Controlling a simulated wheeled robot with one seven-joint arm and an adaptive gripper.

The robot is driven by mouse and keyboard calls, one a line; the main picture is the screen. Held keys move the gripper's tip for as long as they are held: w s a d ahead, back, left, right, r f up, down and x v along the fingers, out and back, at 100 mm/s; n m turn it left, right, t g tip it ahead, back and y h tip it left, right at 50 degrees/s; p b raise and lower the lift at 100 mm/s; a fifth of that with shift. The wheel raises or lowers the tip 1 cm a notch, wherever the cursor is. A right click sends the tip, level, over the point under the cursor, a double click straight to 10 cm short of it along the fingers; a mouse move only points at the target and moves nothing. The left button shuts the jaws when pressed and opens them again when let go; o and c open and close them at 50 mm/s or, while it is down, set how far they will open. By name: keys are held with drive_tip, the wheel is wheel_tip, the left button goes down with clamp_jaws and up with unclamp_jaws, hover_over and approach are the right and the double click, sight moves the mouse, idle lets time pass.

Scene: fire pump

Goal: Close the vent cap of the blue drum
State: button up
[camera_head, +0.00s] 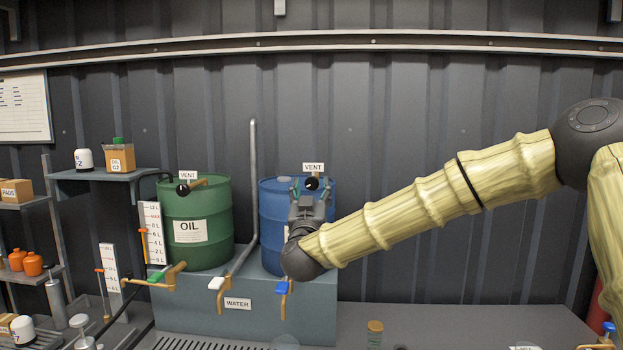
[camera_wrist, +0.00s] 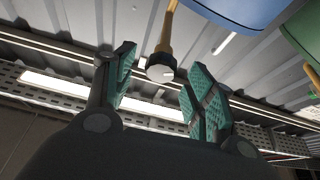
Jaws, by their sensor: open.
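The blue drum (camera_head: 271,222) stands on the grey plinth, partly hidden by my arm and gripper. Its vent cap (camera_head: 312,183) is a small dark round piece below the VENT label (camera_head: 313,167). In the wrist view, the cap (camera_wrist: 161,67) sits at the end of a brass pipe (camera_wrist: 166,35), with the blue drum (camera_wrist: 240,10) at the upper right. My gripper (camera_head: 311,185) is open in front of the drum. In the wrist view its green-padded fingers (camera_wrist: 160,72) lie on either side of the cap, with visible gaps. I cannot tell the cap's exact depth between them.
The green OIL drum (camera_head: 209,235) stands to the left with its own vent (camera_head: 183,189). A grey pipe (camera_head: 253,180) rises between the drums. Brass taps (camera_head: 216,290) project at the plinth's front. The wall right of the blue drum is clear above my arm.

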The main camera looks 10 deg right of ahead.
sight(312, 186)
drive_tip(key=shift+p+x, duration=0.45)
drive_tip(key=shift+x, duration=1.2)
drive_tip(key=shift+c, duration=0.3)
drive_tip(key=shift+f, duration=0.1)
drive_tip(key=c, duration=1)
